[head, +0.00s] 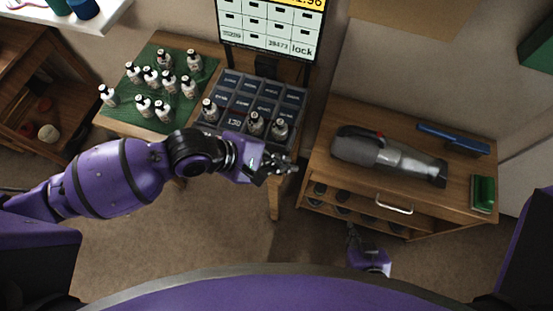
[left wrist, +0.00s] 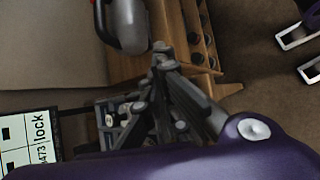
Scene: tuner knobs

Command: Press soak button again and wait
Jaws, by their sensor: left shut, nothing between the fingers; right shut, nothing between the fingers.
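I cannot make out a button marked soak in either view. A dark rack (head: 262,98) with labelled compartments stands on the wooden table, below a screen (head: 270,28) with rows of boxes, numbers and the word "lock". Three white bottles with dark caps stand at its front, one of them a bottle (head: 256,124) near the middle. My left gripper (head: 278,166) is shut and empty, just in front of the rack's right front corner, and seems apart from it. It also shows in the left wrist view (left wrist: 160,52). My right gripper (head: 351,234) is shut, low in front of the cabinet.
Several bottles (head: 163,78) stand on a green mat (head: 124,119) left of the rack. A wooden cabinet (head: 335,119) at right carries a grey handheld device (head: 385,155), a blue object (head: 452,138) and a green block (head: 483,194). Open floor lies between table and cabinet.

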